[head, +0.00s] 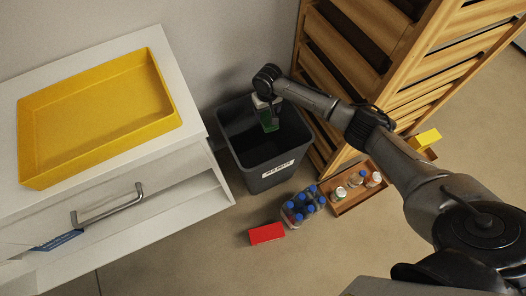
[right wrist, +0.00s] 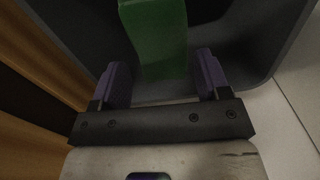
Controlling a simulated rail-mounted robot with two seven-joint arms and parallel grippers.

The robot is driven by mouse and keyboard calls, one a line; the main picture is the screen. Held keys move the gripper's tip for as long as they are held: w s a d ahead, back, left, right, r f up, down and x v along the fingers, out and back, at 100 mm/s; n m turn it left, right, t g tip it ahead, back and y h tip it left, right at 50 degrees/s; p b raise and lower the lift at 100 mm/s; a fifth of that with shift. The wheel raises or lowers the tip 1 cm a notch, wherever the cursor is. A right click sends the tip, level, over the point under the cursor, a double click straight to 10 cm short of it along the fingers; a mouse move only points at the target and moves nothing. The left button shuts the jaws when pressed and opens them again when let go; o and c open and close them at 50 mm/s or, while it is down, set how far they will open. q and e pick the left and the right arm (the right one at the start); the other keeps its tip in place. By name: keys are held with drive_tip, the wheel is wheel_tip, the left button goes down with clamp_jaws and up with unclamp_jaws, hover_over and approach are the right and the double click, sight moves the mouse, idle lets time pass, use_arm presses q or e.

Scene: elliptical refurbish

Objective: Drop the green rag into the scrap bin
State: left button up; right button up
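The green rag (head: 268,122) is a block-like green piece at the mouth of the dark grey scrap bin (head: 239,164). My left gripper is not in view.
A white cabinet (head: 190,110) with a yellow tray (head: 150,125) stands left of the bin. A wooden slatted rack (head: 340,60) stands right. On the floor are a red block (head: 266,234), blue-capped bottles (head: 300,207), a wooden tray (head: 345,207) with bottles, and a yellow block (head: 425,139).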

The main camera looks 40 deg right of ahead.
drive_tip(key=o, duration=0.4)
drive_tip(key=shift+c, duration=0.2)
wheel_tip(320, 180, up, 14)
drive_tip(key=p, duration=0.7)
drive_tip(key=shift+p, duration=0.4)
drive_tip(key=shift+f, duration=0.1)
